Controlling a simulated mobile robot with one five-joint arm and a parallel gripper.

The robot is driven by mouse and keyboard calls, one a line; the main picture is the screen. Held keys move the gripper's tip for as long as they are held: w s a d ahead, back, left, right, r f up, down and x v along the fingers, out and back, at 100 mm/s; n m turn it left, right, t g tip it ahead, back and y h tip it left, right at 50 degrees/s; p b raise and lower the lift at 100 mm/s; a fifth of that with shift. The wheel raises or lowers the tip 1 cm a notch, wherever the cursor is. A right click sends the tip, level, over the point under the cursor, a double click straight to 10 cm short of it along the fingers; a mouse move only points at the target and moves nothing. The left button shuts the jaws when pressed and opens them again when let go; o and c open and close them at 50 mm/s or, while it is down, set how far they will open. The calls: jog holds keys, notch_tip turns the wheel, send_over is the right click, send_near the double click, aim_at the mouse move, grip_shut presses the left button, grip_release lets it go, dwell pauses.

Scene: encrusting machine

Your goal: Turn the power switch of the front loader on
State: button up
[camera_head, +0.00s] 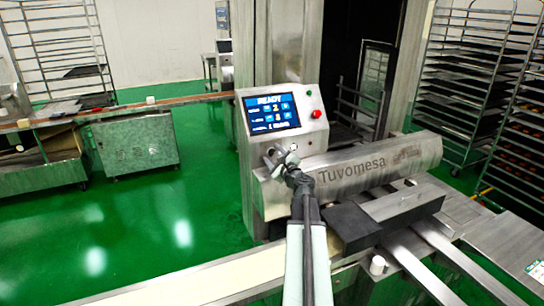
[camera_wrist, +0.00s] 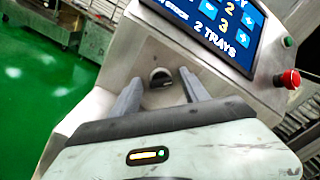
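The front loader is a steel machine with a slanted control panel (camera_head: 310,133) and the name Tuvomesa on its cover. A dark rotary switch (camera_wrist: 160,77) on a round base sits low on the panel in the wrist view, below the screen. My gripper (camera_head: 280,154) is in front of the lower panel in the head view. In the wrist view its two grey fingers are spread apart, one on each side of the switch, with visible gaps. Whether the fingertips reach as far as the switch is hard to tell. In the head view my gripper partly covers this area.
A lit blue screen (camera_head: 271,113) is above the switch. A red emergency button (camera_head: 317,114) and a small green button (camera_wrist: 289,42) are right of it. The Tuvomesa cover (camera_head: 375,166) juts out right of my gripper. Open green floor (camera_head: 170,215) lies left.

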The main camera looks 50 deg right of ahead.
jog(key=v, duration=0.8)
jog(key=shift+w, duration=0.1)
